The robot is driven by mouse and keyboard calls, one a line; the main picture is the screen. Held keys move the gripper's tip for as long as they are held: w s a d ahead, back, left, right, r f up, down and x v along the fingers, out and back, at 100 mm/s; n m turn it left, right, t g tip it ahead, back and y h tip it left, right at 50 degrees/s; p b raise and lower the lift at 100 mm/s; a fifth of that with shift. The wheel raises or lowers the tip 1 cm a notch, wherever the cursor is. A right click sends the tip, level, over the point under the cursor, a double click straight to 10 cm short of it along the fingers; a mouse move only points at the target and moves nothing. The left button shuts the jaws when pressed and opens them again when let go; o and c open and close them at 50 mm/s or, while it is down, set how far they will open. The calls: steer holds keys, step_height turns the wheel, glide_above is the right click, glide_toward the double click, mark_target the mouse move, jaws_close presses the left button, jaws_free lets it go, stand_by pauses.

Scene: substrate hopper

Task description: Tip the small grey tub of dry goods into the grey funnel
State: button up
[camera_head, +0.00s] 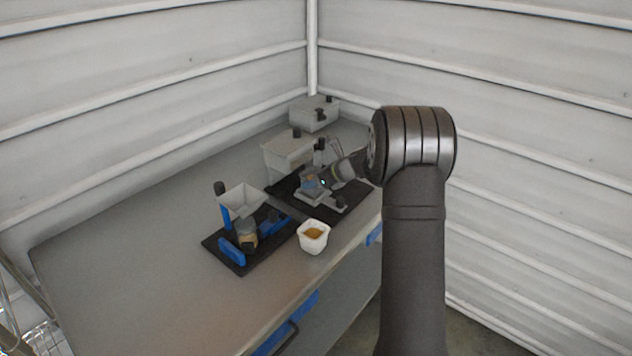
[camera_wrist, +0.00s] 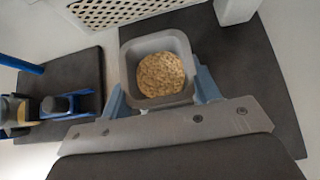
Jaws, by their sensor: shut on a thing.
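The small grey tub (camera_wrist: 128,60) is a square, open tub holding tan, grainy dry goods (camera_wrist: 160,75). In the wrist view it sits upright between the two fingers of my gripper (camera_wrist: 160,98), which is shut on it. In the head view my gripper (camera_head: 318,182) is over the right-hand dark mat, and the tub there is too small and covered to make out clearly. The grey funnel (camera_head: 241,196) is a square hopper on a blue stand, left of my gripper and apart from it. A jar (camera_head: 248,236) stands below the funnel.
Grey bins (camera_head: 284,158) stand behind my gripper. The funnel's dark mat (camera_head: 218,250) lies left. The table's left part (camera_head: 120,260) is clear.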

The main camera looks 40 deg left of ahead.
steer(key=shift+r, duration=2.65)
